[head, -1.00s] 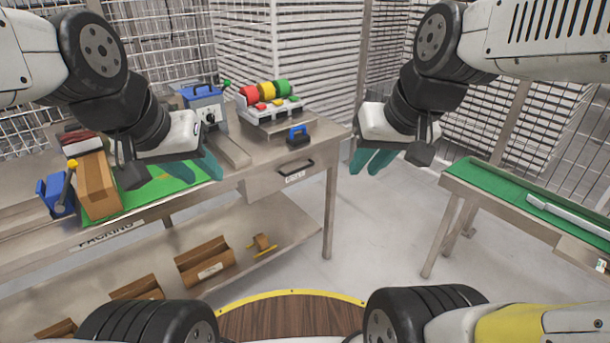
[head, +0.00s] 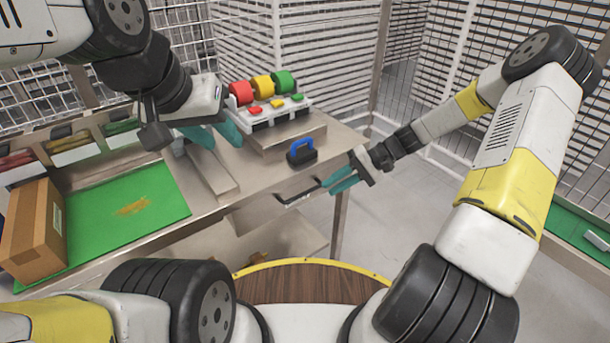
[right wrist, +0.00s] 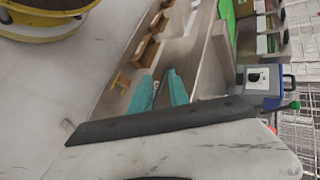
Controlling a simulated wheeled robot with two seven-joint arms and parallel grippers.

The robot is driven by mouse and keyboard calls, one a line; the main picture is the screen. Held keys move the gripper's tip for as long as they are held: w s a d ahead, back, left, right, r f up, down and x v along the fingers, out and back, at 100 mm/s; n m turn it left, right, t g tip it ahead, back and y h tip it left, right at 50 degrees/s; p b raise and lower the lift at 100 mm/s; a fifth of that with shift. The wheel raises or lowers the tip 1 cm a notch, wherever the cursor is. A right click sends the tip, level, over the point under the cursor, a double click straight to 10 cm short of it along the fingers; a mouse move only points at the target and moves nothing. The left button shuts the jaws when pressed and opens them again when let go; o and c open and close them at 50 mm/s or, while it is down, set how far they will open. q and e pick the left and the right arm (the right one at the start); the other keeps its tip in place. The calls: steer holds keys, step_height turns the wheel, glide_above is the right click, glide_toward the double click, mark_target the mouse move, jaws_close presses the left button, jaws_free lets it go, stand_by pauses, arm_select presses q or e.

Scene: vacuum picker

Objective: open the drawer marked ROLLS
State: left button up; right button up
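In the right wrist view the two fingers (right wrist: 160,88) also stand apart, pointing at the bench side. My left gripper (head: 214,137) is open and empty above the bench top.
A second green-topped table (head: 570,225) stands at the right. Open floor lies between.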

mark_target(305, 192)
steer(key=w+f+m+t+y, duration=0.3)
steer(key=w+f+t+y, duration=0.15)
steer(key=f, duration=0.35)
steer(key=shift+m+g+y, duration=0.3)
steer(key=shift+g+y, duration=0.05)
steer(key=shift+y, duration=0.2)
steer(key=shift+w+a+f, duration=0.15)
steer(key=shift+w+a, duration=0.1)
steer(key=shift+a, duration=1.15)
steer(key=shift+w+a+f, duration=0.2)
steer(key=shift+a, duration=1.25)
steer(key=shift+w+a+f, duration=0.15)
steer(key=shift+w+a, duration=0.1)
steer(key=shift+a, duration=1.15)
jaws_close()
